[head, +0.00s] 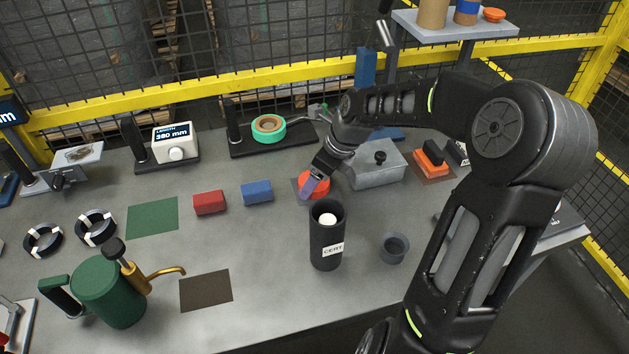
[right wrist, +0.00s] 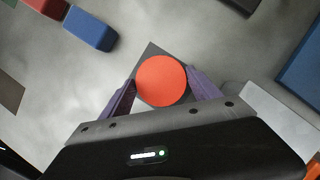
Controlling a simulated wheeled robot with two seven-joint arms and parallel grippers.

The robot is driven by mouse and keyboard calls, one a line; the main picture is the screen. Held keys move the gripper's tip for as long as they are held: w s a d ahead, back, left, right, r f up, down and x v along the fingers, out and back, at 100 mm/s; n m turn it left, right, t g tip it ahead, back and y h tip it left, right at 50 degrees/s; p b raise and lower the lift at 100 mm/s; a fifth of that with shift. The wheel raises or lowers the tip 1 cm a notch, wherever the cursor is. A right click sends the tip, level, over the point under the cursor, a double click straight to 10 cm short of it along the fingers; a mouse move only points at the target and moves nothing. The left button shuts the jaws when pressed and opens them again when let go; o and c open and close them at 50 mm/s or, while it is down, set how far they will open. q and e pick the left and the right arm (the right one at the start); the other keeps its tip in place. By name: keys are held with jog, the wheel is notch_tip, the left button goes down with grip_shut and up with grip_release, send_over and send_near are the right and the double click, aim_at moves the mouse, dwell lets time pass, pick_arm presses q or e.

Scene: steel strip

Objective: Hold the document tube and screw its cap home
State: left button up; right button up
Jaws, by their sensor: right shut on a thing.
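The document tube (head: 327,246) is a black cylinder with a white label, upright on the steel bench in the head view. Its top is open and a pale roll shows inside. A round orange-red cap (head: 313,185) is behind the tube, over a small dark square. It also shows in the right wrist view (right wrist: 162,81), between the purple fingers. My right gripper (head: 316,184) is shut on this cap, reaching down from the right; its fingers show in the wrist view (right wrist: 160,92). I cannot tell whether the cap touches the bench. My left gripper is not in view.
A dark grey cup (head: 394,248) stands right of the tube. Red (head: 209,202) and blue (head: 257,193) blocks lie to the left. A green can (head: 107,291) stands front left. Bench between can and tube is mostly clear.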

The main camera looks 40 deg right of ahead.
jog(key=shift+r, duration=0.1)
notch_tip(320, 180, up, 10)
jog(key=shift+b, duration=0.35)
dwell(0.6)
